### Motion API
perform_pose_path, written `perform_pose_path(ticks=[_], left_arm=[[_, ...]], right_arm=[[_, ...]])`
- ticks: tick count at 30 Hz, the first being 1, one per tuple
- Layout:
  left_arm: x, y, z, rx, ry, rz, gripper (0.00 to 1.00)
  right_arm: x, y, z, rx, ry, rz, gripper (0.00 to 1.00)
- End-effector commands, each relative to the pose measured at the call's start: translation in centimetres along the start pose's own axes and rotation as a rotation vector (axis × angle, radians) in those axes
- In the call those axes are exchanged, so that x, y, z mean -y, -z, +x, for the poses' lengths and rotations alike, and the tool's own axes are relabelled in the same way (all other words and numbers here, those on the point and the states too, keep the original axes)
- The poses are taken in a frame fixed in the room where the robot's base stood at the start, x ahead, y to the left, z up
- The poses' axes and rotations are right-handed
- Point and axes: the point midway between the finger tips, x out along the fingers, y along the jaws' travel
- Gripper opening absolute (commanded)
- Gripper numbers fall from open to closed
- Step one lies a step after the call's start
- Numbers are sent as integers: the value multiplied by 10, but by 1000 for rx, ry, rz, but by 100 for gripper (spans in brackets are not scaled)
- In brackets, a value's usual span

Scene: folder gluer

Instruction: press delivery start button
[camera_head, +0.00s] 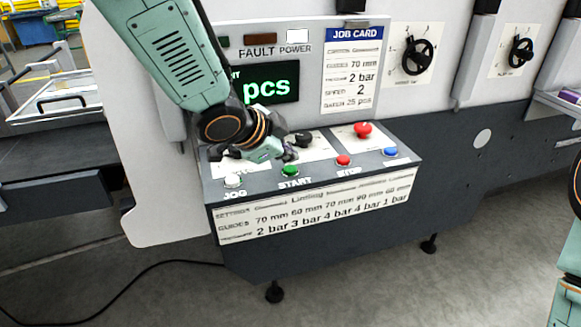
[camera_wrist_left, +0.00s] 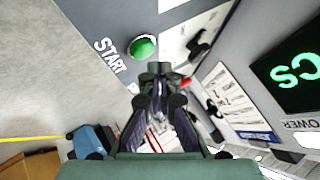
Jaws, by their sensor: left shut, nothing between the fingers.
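The green START button (camera_head: 290,171) sits on the sloped top of the control console (camera_head: 330,205), above the printed word START. It also shows in the left wrist view (camera_wrist_left: 142,46), just beyond my fingertips. My left gripper (camera_head: 290,155) is shut and empty, held over the console just behind the green button. In the left wrist view its closed fingertips (camera_wrist_left: 158,70) appear close below the button; I cannot tell whether they touch. My right gripper is not in view; only a piece of my right arm shows at the right edge.
A white JOG button (camera_head: 233,181) is to the left. A red STOP button (camera_head: 343,160), a blue button (camera_head: 390,152) and a red mushroom button (camera_head: 362,130) are to the right. A black knob (camera_head: 303,138) stands behind the green button. The display (camera_head: 270,84) is partly covered by my arm.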

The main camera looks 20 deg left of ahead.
Motion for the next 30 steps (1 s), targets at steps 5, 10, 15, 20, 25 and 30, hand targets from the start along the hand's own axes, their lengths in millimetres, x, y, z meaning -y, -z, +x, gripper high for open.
perform_pose_path(ticks=[5, 10, 15, 20, 25, 30], left_arm=[[0, 0, 0, 0, 0, 0, 0], [0, 0, 0, 0, 0, 0, 0], [0, 0, 0, 0, 0, 0, 0], [-2, -2, 2, 0, 0, -1, 0], [-4, -5, 6, 0, 0, -1, 0], [-4, -5, 6, 0, 0, 0, 0]], right_arm=[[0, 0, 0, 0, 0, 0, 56], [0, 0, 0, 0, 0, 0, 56], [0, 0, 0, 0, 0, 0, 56], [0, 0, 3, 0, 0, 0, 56], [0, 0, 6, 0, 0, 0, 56], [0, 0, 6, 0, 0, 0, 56]])
